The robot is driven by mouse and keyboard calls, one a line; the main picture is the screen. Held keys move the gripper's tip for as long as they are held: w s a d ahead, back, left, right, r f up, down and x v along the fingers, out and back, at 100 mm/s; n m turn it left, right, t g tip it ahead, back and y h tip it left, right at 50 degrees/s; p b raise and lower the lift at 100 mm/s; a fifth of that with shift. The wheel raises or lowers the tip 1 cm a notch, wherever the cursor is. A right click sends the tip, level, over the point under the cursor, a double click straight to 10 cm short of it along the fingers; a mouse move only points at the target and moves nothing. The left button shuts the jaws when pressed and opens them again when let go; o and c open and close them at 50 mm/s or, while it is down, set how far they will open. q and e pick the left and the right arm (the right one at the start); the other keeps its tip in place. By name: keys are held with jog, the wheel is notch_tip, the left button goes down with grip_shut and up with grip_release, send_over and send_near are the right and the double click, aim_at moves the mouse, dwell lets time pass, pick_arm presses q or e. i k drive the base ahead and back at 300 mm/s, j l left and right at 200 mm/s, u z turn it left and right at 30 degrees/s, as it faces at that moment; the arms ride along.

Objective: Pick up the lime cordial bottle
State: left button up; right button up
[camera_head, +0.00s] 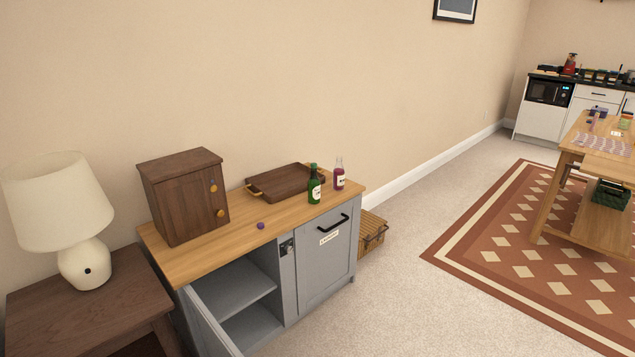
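A green bottle (314,185) with a pale label, which looks like the lime cordial, stands upright on the wooden top of a grey cabinet (322,258). A bottle with dark red contents (339,176) stands upright just to its right. A dark wooden tray (283,180) with brass-coloured handles lies just behind and left of the green bottle. Neither of my grippers shows in this view.
A brown wooden box (183,195) and a small purple object (260,225) are on the same top. The cabinet's left door (212,322) hangs open. A lamp (70,215) stands on a side table at left.

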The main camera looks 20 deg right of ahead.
aim_at(314, 184)
jog(key=i+l, duration=0.6)
jog(key=l, duration=0.25)
jog(key=i+l+u, duration=0.1)
jog(key=i+l, duration=0.45)
jog(key=l, duration=0.3)
